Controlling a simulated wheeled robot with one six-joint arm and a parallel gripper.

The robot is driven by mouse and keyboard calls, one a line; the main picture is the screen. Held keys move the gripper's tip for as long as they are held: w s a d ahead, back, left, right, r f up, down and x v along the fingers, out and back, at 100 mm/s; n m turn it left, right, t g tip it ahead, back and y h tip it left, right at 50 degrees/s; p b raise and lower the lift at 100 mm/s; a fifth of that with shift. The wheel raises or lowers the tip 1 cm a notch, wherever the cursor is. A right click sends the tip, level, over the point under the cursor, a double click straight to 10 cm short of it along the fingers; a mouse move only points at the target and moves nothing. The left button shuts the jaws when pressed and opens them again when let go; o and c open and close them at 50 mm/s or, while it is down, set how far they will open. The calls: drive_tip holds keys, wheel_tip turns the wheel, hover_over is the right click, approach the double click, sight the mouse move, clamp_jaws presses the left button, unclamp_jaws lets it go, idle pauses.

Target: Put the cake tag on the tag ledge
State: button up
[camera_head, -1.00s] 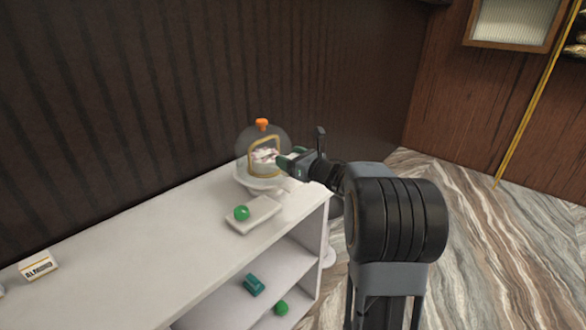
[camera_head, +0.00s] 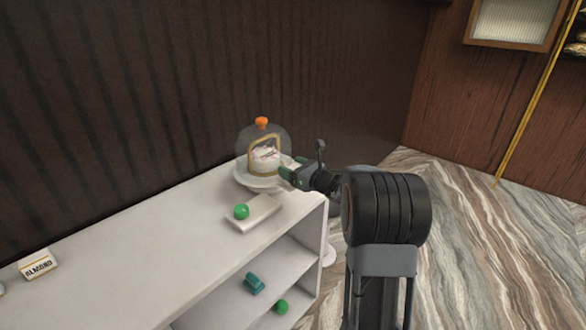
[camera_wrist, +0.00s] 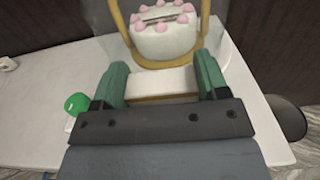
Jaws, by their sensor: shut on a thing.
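My gripper (camera_head: 290,176) is at the right end of the white counter, in front of the glass dome. In the wrist view its green fingers (camera_wrist: 162,82) are shut on a white piece with a gold edge (camera_wrist: 158,85), which looks like the cake tag. Its face cannot be read, and in the head view it is hard to make out. Just beyond it is a gold-framed opening (camera_wrist: 203,45) with a white cake with pink dots (camera_wrist: 167,40) inside. I cannot tell for sure which part is the tag ledge.
The glass dome (camera_head: 246,140) has an orange knob (camera_head: 261,121). A green ball (camera_head: 241,211) sits on a white slab (camera_head: 262,214) to its front left. An ALMOND tag (camera_head: 38,264) stands far left. The lower shelf holds a teal object (camera_head: 255,284) and green ball (camera_head: 281,306).

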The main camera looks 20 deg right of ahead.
drive_tip(key=shift+f, duration=0.15)
drive_tip(key=o, duration=0.9)
drive_tip(key=shift+r, duration=0.25)
drive_tip(key=b+v, duration=0.2)
drive_tip(key=v, duration=1)
drive_tip(key=s+a+f+n+g+h, duration=0.2)
drive_tip(key=s+a+f+n+g, duration=0.1)
drive_tip(key=n, duration=0.7)
drive_tip(key=s+a+f+n+g+h, duration=0.3)
drive_tip(key=s+a+n+g, duration=0.3)
drive_tip(key=s+a+n, duration=0.2)
drive_tip(key=s+a+f+n+g+h, duration=0.2)
drive_tip(key=s+n, duration=0.6)
drive_tip(key=n, duration=0.5)
drive_tip(key=a+f+g, duration=0.1)
drive_tip(key=a+g, duration=0.1)
drive_tip(key=a, duration=0.1)
drive_tip(key=shift+a+f, duration=0.3)
drive_tip(key=shift+a, duration=0.1)
